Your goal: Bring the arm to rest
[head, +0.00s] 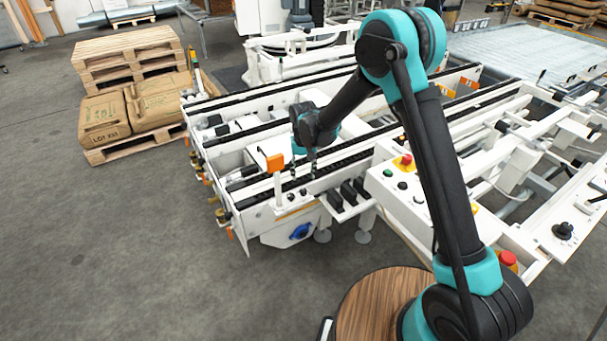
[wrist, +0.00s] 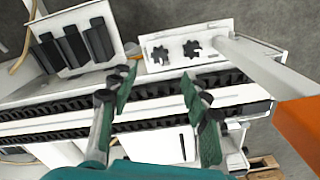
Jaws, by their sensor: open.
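My gripper (head: 305,165) is at the end of my teal and black arm, above the near end of the white conveyor frame (head: 256,218). In the wrist view my gripper (wrist: 158,98) shows two dark green fingers set well apart. Nothing is between the fingers but the view of the conveyor's black chain tracks (wrist: 150,110) below. The arm is bent, with its elbow high and its end hanging down to the left.
An orange-topped post (head: 275,163) stands close to my gripper; its orange part (wrist: 300,122) is at right in the wrist view. A control box (head: 408,190) is to the right. A pallet with brown sacks (head: 105,120) lies left.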

